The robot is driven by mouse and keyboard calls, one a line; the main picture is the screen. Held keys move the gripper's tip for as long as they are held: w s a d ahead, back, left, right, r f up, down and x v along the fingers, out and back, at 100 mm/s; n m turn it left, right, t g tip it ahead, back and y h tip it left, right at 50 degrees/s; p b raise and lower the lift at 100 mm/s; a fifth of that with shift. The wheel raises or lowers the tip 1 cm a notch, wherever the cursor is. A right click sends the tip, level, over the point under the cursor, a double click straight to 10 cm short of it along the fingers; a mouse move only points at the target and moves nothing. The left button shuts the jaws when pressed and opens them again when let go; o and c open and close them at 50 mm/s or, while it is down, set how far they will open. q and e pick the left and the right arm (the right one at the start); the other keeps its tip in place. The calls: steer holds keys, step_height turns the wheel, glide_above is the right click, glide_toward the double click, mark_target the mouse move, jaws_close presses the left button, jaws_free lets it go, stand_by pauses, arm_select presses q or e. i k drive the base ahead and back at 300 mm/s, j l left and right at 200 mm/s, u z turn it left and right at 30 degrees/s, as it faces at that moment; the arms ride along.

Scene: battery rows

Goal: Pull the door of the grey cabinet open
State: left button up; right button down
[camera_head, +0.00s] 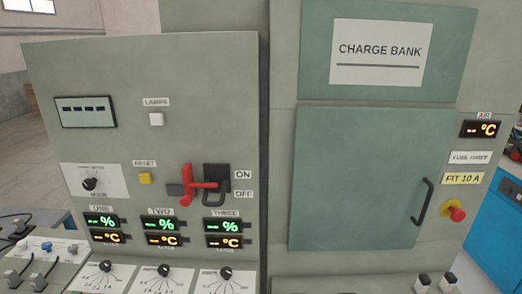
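The grey cabinet (281,165) stands on the right half of the head view, with a sign reading CHARGE BANK (377,52) on its upper panel. Its grey-green door (345,180) is shut and lies flush in the cabinet front. A dark upright bar handle (423,201) is on the door's lower right side. Neither of my grippers shows in the head view, so whether they are open or shut is hidden.
A grey control panel (215,90) stands left of the door, with a red-handled switch (188,184), displays and several dials. A red knob (456,214) sticks out right of the handle. Switches (422,282) are below the door. A blue cabinet (497,225) stands far right.

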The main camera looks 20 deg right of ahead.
mark_target(364, 178)
steer(key=z, duration=1.35)
